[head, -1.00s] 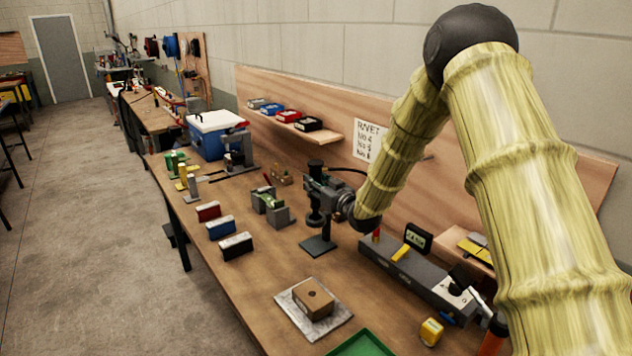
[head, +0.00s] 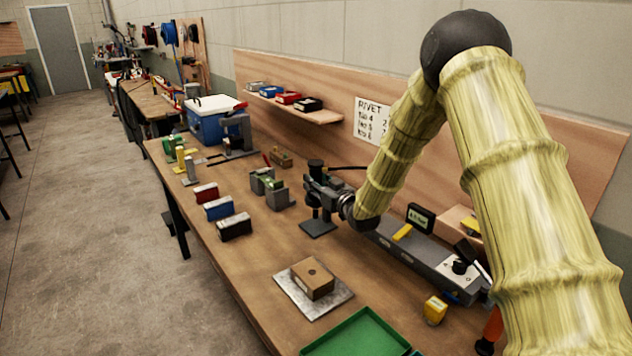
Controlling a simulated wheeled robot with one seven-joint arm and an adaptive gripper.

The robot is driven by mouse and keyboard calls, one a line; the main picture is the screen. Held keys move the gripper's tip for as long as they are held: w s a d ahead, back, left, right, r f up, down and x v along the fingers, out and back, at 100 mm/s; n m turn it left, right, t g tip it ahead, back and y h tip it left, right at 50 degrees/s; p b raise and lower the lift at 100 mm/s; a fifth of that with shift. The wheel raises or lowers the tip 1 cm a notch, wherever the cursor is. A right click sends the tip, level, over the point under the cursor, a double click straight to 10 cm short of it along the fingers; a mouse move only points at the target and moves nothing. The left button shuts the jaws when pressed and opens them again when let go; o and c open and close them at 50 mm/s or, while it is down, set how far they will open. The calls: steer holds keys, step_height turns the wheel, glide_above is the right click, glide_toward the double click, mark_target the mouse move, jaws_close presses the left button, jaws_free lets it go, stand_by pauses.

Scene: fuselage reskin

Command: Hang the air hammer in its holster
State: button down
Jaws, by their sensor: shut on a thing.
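My gripper (head: 318,190) is over the middle of the bench, at the end of my yellow-sleeved arm. It is shut on a dark upright tool, which I take to be the air hammer (head: 316,165); its black top shows above the fingers. Directly below is a dark square base plate (head: 318,228) with a short upright part, perhaps the holster stand. The gripper hides much of the tool and the stand's upper part. I cannot tell whether the tool is inside the holster or only above or against it.
A grey-green fixture (head: 270,188) stands close left of the gripper. A brown block (head: 312,281) on a metal plate lies in front. A long grey unit (head: 425,262) lies to the right, below my arm. A green tray (head: 355,334) is at the near edge. Bare bench (head: 255,265) shows front left.

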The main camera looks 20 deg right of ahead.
stand_by(0.3)
steer(key=c, duration=1)
jaws_free()
steer(key=shift+o, duration=0.2)
steer(key=shift+f, duration=0.1)
steer(key=shift+s+f, duration=0.1)
steer(key=shift+f, duration=0.05)
steer(key=v, duration=1.2)
